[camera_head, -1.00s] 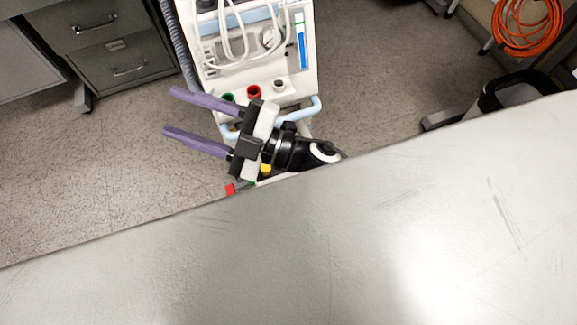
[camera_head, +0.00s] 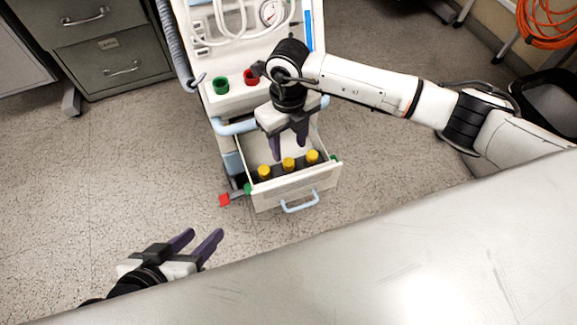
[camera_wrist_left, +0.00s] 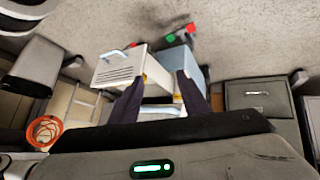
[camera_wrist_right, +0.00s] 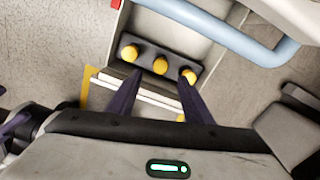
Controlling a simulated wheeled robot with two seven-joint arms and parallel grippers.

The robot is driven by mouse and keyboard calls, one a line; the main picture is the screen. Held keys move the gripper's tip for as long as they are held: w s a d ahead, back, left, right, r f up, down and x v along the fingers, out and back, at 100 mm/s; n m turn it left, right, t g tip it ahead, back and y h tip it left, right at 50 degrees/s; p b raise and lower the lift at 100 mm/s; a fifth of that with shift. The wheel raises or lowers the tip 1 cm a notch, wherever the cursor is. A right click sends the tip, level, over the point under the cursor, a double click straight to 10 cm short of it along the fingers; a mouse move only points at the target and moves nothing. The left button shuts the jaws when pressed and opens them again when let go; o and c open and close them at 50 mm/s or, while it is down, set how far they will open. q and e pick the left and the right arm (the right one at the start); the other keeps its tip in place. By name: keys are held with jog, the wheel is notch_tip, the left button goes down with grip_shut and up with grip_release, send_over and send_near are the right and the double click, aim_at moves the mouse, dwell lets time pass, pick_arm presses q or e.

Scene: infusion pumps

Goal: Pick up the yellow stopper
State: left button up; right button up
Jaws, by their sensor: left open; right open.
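Three yellow-capped stoppers stand in a row in the open white drawer (camera_head: 298,187): left (camera_head: 264,171), middle (camera_head: 289,163) and right (camera_head: 312,156). In the right wrist view they sit in a dark holder: left (camera_wrist_right: 130,53), middle (camera_wrist_right: 160,65) and right (camera_wrist_right: 189,76). My right gripper (camera_head: 289,150) is open and empty, pointing down above the row. In its wrist view, the right fingertip overlaps the right stopper; contact cannot be told. My left gripper (camera_head: 204,236) is open and empty, left of the drawer near the table edge. Its wrist view shows the drawer front (camera_wrist_left: 120,68).
The white pump cart (camera_head: 240,55) rises behind the drawer, with a green cup (camera_head: 221,86), a red cup (camera_head: 250,77) and a pale blue rail (camera_head: 236,127). The grey table (camera_head: 400,255) fills the foreground. Grey cabinets (camera_head: 105,45) stand at the back left.

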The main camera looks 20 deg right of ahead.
aim_at(289, 161)
notch_tip(289, 161, down, 6)
jog(key=b, duration=0.2)
jog(key=shift+w+f+b, duration=0.1)
jog(key=shift+f+b, duration=0.1)
jog(key=shift+b, duration=0.2)
jog(key=shift+f, duration=0.1)
pick_arm(q)
jog(key=shift+w+d+r+t+h, duration=0.15)
jog(key=shift+d+r+t+h, duration=0.15)
jog(key=shift+d+r, duration=0.25)
jog(key=shift+w+d+r+t+h, duration=0.15)
jog(key=shift+d+r+t+h, duration=0.2)
jog(key=shift+r, duration=0.25)
pick_arm(e)
grip_shut()
